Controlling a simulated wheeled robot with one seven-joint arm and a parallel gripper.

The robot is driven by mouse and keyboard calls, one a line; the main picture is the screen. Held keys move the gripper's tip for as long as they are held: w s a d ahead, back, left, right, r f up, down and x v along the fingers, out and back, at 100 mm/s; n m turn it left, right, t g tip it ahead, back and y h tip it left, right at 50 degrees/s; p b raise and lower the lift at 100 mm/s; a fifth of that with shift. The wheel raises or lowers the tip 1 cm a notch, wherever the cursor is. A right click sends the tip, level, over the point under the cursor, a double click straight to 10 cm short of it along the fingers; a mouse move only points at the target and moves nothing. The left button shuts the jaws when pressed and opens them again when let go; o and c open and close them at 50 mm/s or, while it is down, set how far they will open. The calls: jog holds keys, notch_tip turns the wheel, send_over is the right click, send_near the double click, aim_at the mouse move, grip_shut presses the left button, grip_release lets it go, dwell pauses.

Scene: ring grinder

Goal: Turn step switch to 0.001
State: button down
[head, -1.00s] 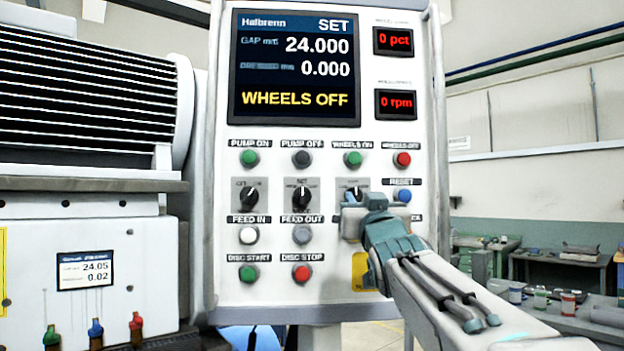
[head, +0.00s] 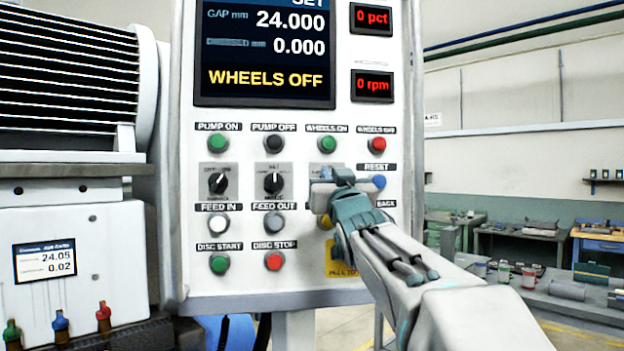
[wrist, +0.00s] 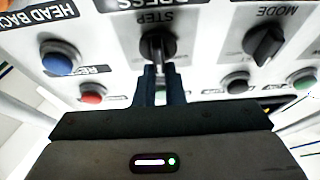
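The step switch (wrist: 158,46) is a black rotary knob under an upside-down STEP label in the wrist view. In the head view, its grey plate (head: 326,168) is the right one of three, and my gripper covers most of the knob. My gripper (wrist: 160,72) has its two dark fingers close together right at the knob, with a narrow gap between them. I cannot tell whether they touch or clamp it. In the head view my gripper (head: 334,180) reaches the panel from the lower right. The knob's pointer setting is not readable.
The mode knob (head: 273,183) and another knob (head: 218,183) sit to the left. A blue reset button (head: 379,181) and a red wheels-off button (head: 377,144) are close by. The display (head: 265,50) reads gap 24.000, 0.000 and WHEELS OFF. Benches (head: 520,232) stand far right.

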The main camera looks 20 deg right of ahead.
jog(key=shift+w+f+n, duration=0.15)
jog(key=shift+f+n, duration=0.2)
jog(key=shift+n, duration=0.15)
jog(key=shift+a+f+n+g+y+p, duration=0.1)
jog(key=shift+n+g+y+p, duration=0.1)
jog(key=shift+n+y+p, duration=1.45)
jog(key=shift+a+n+g+y+p, duration=0.15)
jog(key=shift+n+y+p, duration=0.45)
jog(key=shift+n, duration=2)
jog(key=shift+f+n+g+y+p, duration=0.1)
jog(key=shift+n+g+y+p, duration=0.15)
jog(key=shift+n+y+p, duration=1.4)
jog(key=shift+n+h+b, duration=0.4)
jog(key=shift+n+h, duration=0.3)
jog(key=c, duration=1.5)
grip_release()
jog(key=shift+r, duration=0.15)
jog(key=shift+w, duration=0.1)
